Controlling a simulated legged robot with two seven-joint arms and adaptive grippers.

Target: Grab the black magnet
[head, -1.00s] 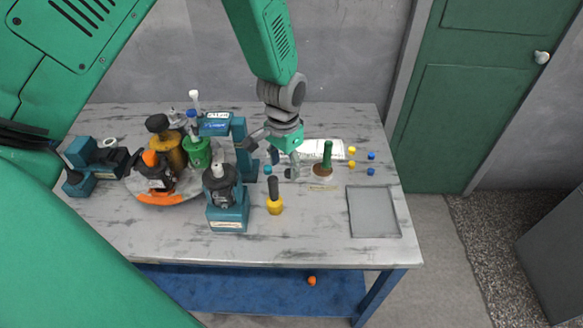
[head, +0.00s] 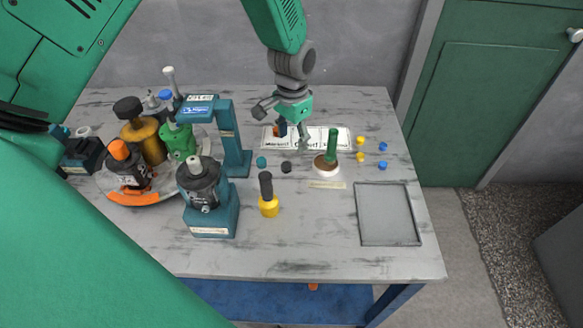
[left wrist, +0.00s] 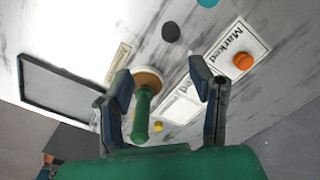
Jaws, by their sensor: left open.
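The black magnet (head: 286,167) looks like a small dark disc lying flat on the table, between a teal disc (head: 262,161) and the green-handled piece (head: 332,146) on its round base. It also shows as a dark disc (left wrist: 171,32) near the top of the left wrist view, beyond the fingertips. My left gripper (head: 284,125) is open and above the table, behind the magnet in the head view and apart from it. In the left wrist view its two spread fingers (left wrist: 162,80) have the green-handled piece between them in the picture. My right gripper is not in view.
A white printed card (head: 320,137) with an orange disc (left wrist: 243,61) lies behind the magnet. A yellow-based, black-handled tool (head: 268,203) stands in front. A teal press (head: 236,150) and bottles stand left. Small yellow and blue discs and a grey tray (head: 388,214) are right.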

